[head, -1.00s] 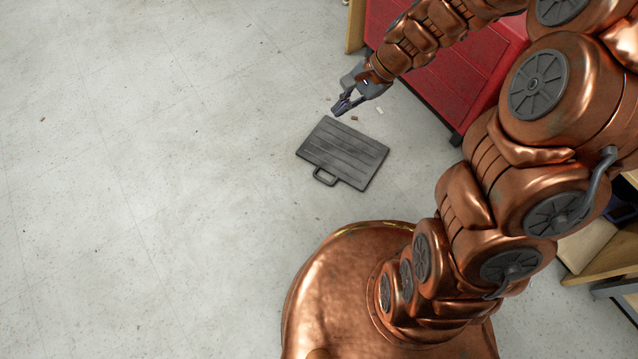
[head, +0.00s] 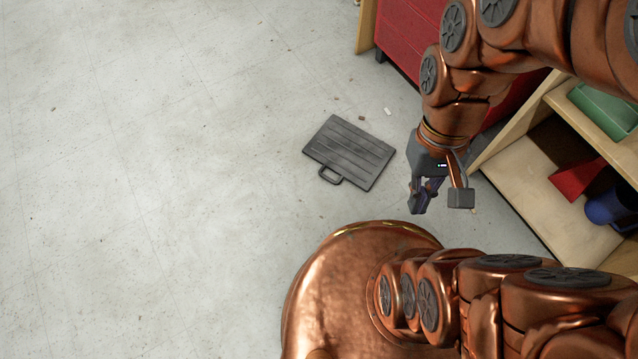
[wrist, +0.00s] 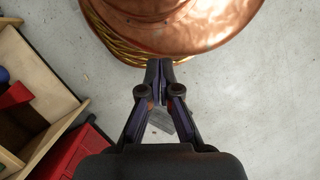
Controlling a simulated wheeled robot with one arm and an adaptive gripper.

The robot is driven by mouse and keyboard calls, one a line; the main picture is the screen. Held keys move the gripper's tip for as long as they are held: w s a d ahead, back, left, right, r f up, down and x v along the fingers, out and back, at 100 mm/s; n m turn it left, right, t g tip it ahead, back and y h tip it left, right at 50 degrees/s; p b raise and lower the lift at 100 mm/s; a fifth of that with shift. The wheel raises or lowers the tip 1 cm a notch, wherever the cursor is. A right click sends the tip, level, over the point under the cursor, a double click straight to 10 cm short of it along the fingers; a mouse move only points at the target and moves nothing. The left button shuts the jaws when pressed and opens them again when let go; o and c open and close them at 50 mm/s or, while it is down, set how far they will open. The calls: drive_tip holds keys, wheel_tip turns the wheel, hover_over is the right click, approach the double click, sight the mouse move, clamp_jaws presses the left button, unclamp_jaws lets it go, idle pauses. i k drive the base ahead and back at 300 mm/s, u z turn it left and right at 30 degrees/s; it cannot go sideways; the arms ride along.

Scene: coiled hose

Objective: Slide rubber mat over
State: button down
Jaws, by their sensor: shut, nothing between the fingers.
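The rubber mat (head: 348,152) is a dark grey, ribbed rectangle with a small loop handle on its near edge. It lies flat and tilted on the floor in the head view, left of the gripper. My gripper (head: 418,208) is shut and empty, to the right of the mat and below its level in the picture, apart from it. In the wrist view my gripper (wrist: 160,66) has its fingertips together, with bare floor and my copper base beyond. A grey ribbed patch shows between the finger links there, probably part of the mat, mostly hidden.
A red cabinet (head: 408,38) stands at the upper right. A wooden shelf unit (head: 530,190) with a green bin (head: 603,112) and red and blue items stands right of my gripper. Small debris lies above the mat. The floor (head: 150,180) to the left is clear.

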sight(355, 154)
drive_tip(key=u, duration=2.05)
drive_tip(key=i, duration=2.7)
drive_tip(key=z, duration=3.95)
